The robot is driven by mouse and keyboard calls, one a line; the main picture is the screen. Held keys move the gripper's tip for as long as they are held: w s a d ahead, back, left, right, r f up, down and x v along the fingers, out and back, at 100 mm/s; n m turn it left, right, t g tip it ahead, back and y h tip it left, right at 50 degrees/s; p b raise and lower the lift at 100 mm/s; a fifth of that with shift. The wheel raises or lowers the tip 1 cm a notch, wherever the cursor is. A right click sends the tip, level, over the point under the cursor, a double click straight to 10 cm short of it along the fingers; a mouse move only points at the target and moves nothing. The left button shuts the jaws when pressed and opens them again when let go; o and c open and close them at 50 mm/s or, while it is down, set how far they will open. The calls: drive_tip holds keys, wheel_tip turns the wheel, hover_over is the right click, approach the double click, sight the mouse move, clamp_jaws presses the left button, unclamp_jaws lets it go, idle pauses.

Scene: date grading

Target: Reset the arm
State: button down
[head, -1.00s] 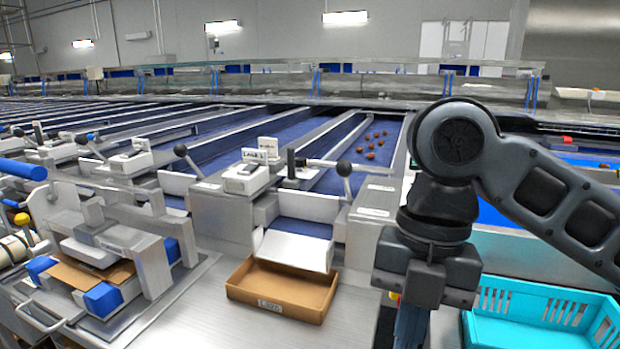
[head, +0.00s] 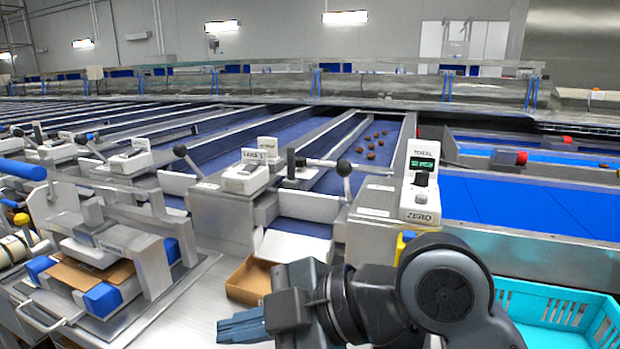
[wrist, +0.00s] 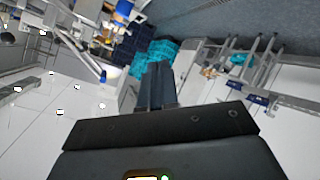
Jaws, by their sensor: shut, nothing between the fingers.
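My gripper (head: 243,326) shows at the bottom centre of the head view. It points left, low over the pale worktop, in front of the cardboard tray. Its fingers are together with nothing between them. The wrist view also shows the shut fingers (wrist: 160,86), side by side, with the room tilted behind them. My arm bends down at the lower right of the head view.
A cardboard tray (head: 240,285) stands partly hidden behind my gripper. A turquoise crate (head: 545,305) is at the lower right. A console with a green display (head: 422,180) stands above my arm. Several brown dates (head: 371,146) lie on a blue lane. Levers stick up along the lanes.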

drive_tip(key=s+d+f+m+t+h, duration=0.3)
drive_tip(key=d+f+m+t, duration=0.3)
drive_tip(key=m, duration=0.4)
drive_tip(key=s+d+f+m+t+h, duration=0.35)
drive_tip(key=d+f+m+t, duration=0.2)
drive_tip(key=m, duration=0.55)
drive_tip(key=s+d+f+m+h, duration=0.1)
drive_tip(key=s+d+h, duration=0.2)
drive_tip(key=s+d, duration=0.5)
drive_tip(key=s+d+m+t+h, duration=0.1)
drive_tip(key=s+d+h, duration=0.2)
drive_tip(key=s+d, duration=0.6)
drive_tip(key=s, duration=0.7)
drive_tip(key=shift+s+f, duration=0.2)
drive_tip(key=shift+f, duration=0.2)
